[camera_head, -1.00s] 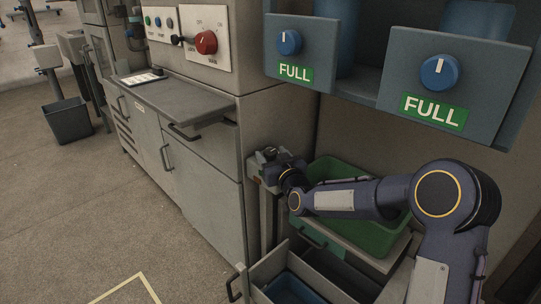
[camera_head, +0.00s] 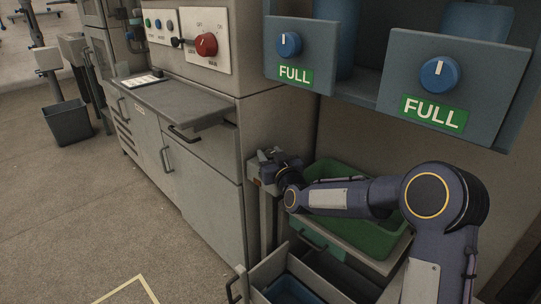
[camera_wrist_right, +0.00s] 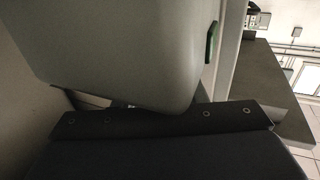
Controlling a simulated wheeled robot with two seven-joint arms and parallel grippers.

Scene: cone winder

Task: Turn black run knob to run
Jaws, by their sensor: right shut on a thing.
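My right gripper (camera_head: 267,157) is at the top of a small grey control box (camera_head: 254,180) on a post, right of the grey cabinet. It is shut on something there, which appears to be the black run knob. The knob is hidden by the gripper, so its setting cannot be read. In the right wrist view a large grey rounded housing (camera_wrist_right: 130,45) with a green piece (camera_wrist_right: 212,42) on its side fills the upper part, above a dark bar (camera_wrist_right: 165,124). The jaw tips cannot be made out there. My left gripper is not in view.
A green bin (camera_head: 345,180) and an open drawer (camera_head: 262,277) lie under and beside my right arm. Blue shelf fronts with blue knobs (camera_head: 440,74) hang above it. A white panel with a red knob (camera_head: 206,44) is at the upper left.

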